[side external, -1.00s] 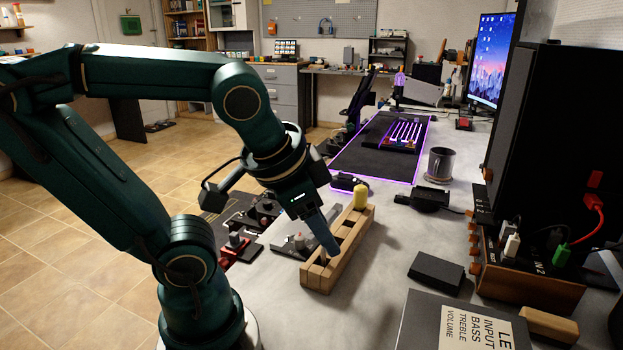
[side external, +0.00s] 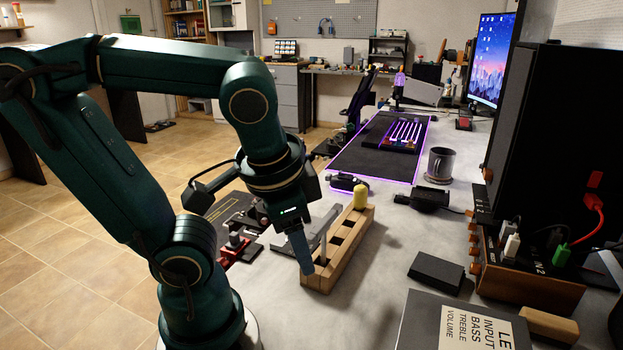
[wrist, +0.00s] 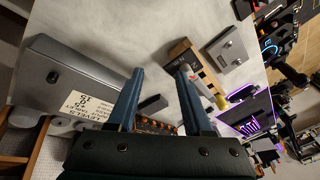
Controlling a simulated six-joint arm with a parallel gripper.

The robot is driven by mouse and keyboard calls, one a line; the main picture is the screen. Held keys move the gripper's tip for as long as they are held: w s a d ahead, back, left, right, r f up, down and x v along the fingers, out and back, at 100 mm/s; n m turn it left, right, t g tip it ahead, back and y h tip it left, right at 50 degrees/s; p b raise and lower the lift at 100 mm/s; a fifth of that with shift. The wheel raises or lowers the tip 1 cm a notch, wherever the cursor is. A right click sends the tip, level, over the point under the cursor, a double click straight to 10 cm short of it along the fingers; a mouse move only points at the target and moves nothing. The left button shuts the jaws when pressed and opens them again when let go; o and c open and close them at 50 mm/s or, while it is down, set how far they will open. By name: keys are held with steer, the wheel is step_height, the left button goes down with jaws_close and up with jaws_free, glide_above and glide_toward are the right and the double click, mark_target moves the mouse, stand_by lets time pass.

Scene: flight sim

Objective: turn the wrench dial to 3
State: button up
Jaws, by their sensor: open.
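I cannot make out a wrench or a numbered dial for certain in either view. A wooden rack (side external: 345,262) with square slots stands on the bench, and it also shows in the wrist view (wrist: 178,48). A thin silver shaft (side external: 323,248) stands upright at its near part, and a yellow handle (side external: 360,195) stands at its far end. My gripper (side external: 306,268) is beside the rack's near left end, its blue fingers pointing down. In the wrist view my gripper (wrist: 161,71) has its fingers apart with nothing between the tips. Contact with the rack cannot be told.
A grey plate with a knob (wrist: 228,48) lies beside the rack. Red and dark fixtures (side external: 238,246) are at left. A black block (side external: 437,271), a labelled box (side external: 425,320) and an amplifier (side external: 525,280) stand at right. A mug (side external: 440,163) stands farther back. Bench between rack and block is clear.

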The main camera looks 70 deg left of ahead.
mark_target(286, 244)
steer(key=a+m+g+y, duration=0.2)
steer(key=m+y, duration=0.1)
steer(key=a+m+g+y, duration=0.2)
steer(key=m+y, duration=0.2)
steer(key=a+m+g+y, duration=0.2)
steer(key=m+y, duration=0.1)
steer(key=y, duration=0.1)
steer(key=shift+a+m, duration=0.1)
steer(key=shift+m, duration=0.3)
steer(key=d+f+m+y, duration=0.1)
steer(key=m, duration=0.1)
steer(key=w+d+f+m+t+y, duration=0.1)
steer(key=m+y, duration=0.1)
steer(key=shift+w+d+t, duration=0.15)
steer(key=shift+w+t, duration=0.05)
steer(key=shift+t, duration=0.1)
steer(key=shift+w+d+f+m+t+y, duration=0.1)
steer(key=shift+d+f+m+t+y, duration=0.2)
steer(key=shift+m+y, duration=0.2)
steer(key=shift+w+d+f+m+t+y, duration=0.1)
steer(key=shift+d+f+m+t+y, duration=0.1)
steer(key=shift+m+t+y, duration=0.3)
steer(key=shift+a, duration=2.5)
jaws_close()
